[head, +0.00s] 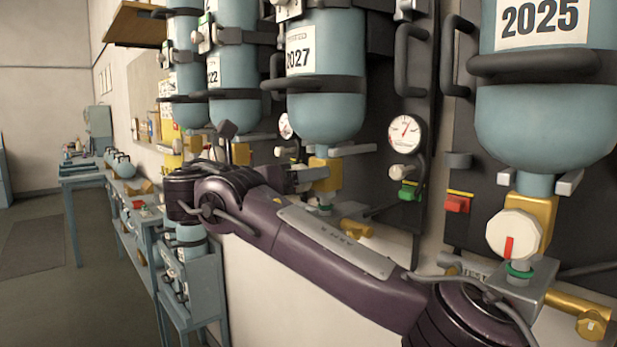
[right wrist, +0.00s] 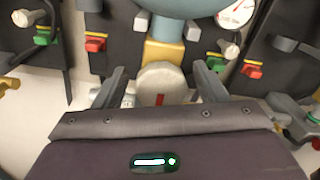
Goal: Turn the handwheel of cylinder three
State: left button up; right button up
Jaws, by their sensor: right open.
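The handwheel (right wrist: 160,80) is a pale round knob with a red mark, below a yellow valve block (right wrist: 163,52) and a blue cylinder (right wrist: 170,8) in the right wrist view. My right gripper (right wrist: 161,75) is open, one finger on each side of the handwheel, with gaps visible. In the head view the right gripper (head: 235,145) is partly hidden by its wrist, near the wall beside the cylinder marked 2027 (head: 325,88). That cylinder's handwheel is largely hidden behind my arm. My left gripper is in neither view.
The cylinder marked 2025 (head: 545,115) has a white handwheel (head: 513,234) at right. A gauge (head: 405,133) and green lever (head: 408,193) lie between the cylinders. Blue racks (head: 190,285) stand below at left. The floor (head: 40,255) at left is clear.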

jog(key=shift+s+a, duration=0.1)
jog(key=shift+c, duration=0.7)
jog(key=c, duration=0.9)
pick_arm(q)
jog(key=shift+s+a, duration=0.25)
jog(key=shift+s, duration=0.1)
pick_arm(e)
jog(key=shift+o, duration=0.2)
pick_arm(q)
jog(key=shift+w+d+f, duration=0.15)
pick_arm(e)
jog(key=shift+m, duration=0.4)
jog(key=m+b, duration=0.1)
jog(key=m, duration=0.2)
jog(key=shift+s+m+b, duration=0.1)
jog(key=shift+m+b, duration=0.4)
jog(key=shift+m, duration=0.8)
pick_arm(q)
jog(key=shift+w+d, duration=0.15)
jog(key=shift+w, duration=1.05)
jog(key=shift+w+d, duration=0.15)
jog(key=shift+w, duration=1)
pick_arm(e)
jog(key=shift+m, duration=0.4)
